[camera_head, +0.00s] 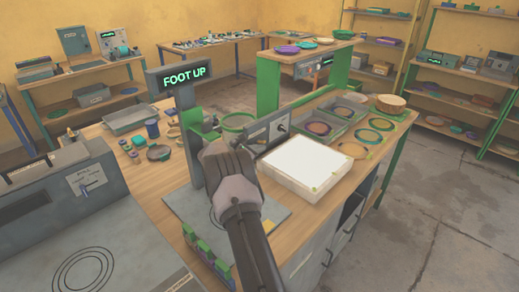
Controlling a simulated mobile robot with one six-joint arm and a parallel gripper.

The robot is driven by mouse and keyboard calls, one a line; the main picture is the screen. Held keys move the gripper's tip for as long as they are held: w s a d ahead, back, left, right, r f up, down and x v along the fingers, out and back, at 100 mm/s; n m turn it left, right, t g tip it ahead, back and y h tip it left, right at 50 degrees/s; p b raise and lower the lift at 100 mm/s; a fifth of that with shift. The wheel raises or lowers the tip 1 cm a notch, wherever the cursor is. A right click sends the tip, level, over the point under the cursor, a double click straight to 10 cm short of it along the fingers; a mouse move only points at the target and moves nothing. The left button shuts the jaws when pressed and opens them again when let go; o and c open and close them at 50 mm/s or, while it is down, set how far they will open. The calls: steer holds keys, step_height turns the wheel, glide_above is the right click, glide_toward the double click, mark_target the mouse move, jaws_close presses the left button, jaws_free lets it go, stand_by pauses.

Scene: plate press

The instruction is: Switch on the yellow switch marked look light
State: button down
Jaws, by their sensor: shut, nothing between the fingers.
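I cannot make out a yellow switch or a "look light" marking in the head view. A grey panel (268,131) with small dark knobs stands just right of my gripper, and its lettering is too small to read. A white, box-like light table (305,165) lies in front of that panel. My gripper (226,156) is shut and empty, in front of the grey press column (187,130) and left of the panel. My wrist and arm hide part of the column and the press base. The fingertips are hard to make out.
A sign (187,77) on the press reads "FOOT UP". A green ring (238,122) sits beside the column. A tray (325,127) and several rings lie behind the light table. A grey machine (55,195) fills the left. Open floor (440,220) lies right.

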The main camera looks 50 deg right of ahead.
steer(key=shift+w+d+r, duration=0.15)
steer(key=shift+w+r, duration=0.05)
steer(key=shift+r, duration=0.6)
steer(key=shift+w+a, duration=0.1)
steer(key=shift+a, duration=0.1)
steer(key=f+p+v, duration=0.1)
steer(key=p+v, duration=0.1)
steer(key=v, duration=0.5)
steer(key=shift+s+a, duration=0.2)
steer(key=shift+s, duration=0.05)
steer(key=shift+f, duration=0.15)
